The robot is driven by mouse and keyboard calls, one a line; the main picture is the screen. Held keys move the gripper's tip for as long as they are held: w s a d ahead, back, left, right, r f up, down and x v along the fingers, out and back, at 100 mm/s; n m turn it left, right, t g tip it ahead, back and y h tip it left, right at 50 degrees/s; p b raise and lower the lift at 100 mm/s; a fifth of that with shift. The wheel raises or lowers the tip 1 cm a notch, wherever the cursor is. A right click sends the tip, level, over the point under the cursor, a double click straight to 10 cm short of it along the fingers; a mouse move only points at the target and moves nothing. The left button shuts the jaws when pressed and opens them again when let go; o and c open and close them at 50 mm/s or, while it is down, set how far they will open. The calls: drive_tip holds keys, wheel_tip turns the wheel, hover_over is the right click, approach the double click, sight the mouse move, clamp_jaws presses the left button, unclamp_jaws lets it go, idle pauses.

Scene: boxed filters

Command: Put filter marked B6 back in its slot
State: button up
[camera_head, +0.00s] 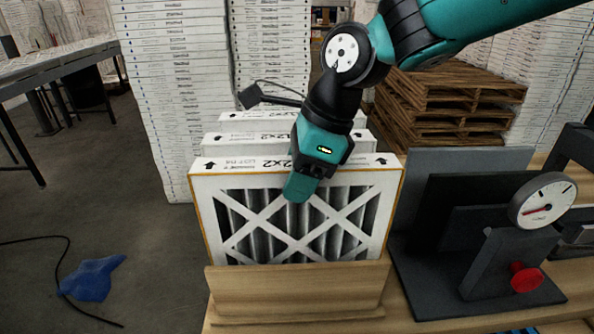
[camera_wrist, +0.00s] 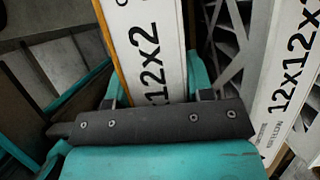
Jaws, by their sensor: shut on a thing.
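A white-framed pleated filter (camera_head: 290,237) with a cardboard lattice stands upright at the front of a row. Its top edge bears arrows and a size print ending in "x2"; I cannot read a B6 mark. My gripper (camera_head: 300,188) comes down from above and is shut across its top edge, right of the middle. In the wrist view the filter's printed edge (camera_wrist: 152,50) runs between the two teal fingers (camera_wrist: 150,95). A wooden slot rack (camera_head: 298,290) hides the filter's lower edge, so I cannot tell how deep it sits.
Two more filters (camera_head: 230,142) stand close behind; a neighbouring one (camera_wrist: 285,75) shows right in the wrist view. A dark fixture with a dial gauge (camera_head: 543,201) and red knob (camera_head: 525,278) stands right. Stacked filters (camera_head: 175,80) and wooden pallets (camera_head: 445,105) are behind. Left floor is mostly open.

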drive_tip(key=shift+f, duration=0.35)
idle(0.4)
drive_tip(key=o, duration=1)
drive_tip(key=shift+o, duration=0.2)
wheel_tip(320, 180, up, 7)
drive_tip(key=p, duration=0.8)
drive_tip(key=shift+r+p, duration=0.1)
drive_tip(key=shift+p, duration=0.25)
drive_tip(key=o, duration=0.6)
drive_tip(key=shift+c, duration=0.2)
drive_tip(key=v, duration=1.7)
drive_tip(key=shift+d+p, duration=0.15)
drive_tip(key=shift+p, duration=0.3)
